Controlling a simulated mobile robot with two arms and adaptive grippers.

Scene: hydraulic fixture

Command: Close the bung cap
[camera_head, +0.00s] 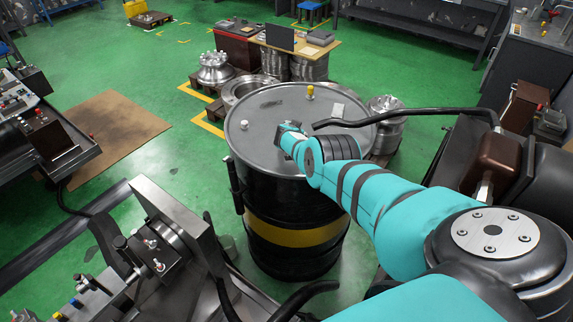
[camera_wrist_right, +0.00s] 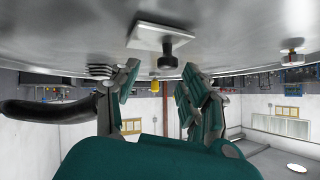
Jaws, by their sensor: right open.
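A black drum (camera_head: 292,222) with a yellow band and a grey lid (camera_head: 268,105) stands in the middle of the head view. A small yellow cap (camera_head: 310,92) stands near the lid's far edge, and a pale cap (camera_head: 244,124) near its left edge. The frames do not label which fitting is the bung cap. My right gripper (camera_head: 290,129) is low over the lid. In the upside-down right wrist view its fingers (camera_wrist_right: 158,78) are spread and empty. A short black knob (camera_wrist_right: 175,50) beside a pale plate (camera_wrist_right: 160,37) shows ahead of them; the yellow cap (camera_wrist_right: 155,86) is farther off.
A black hose (camera_head: 405,113) arches over the lid's right side, close to my right arm. Metal drums and a wooden-topped bench (camera_head: 290,44) stand behind. Machinery (camera_head: 165,235) fills the lower left.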

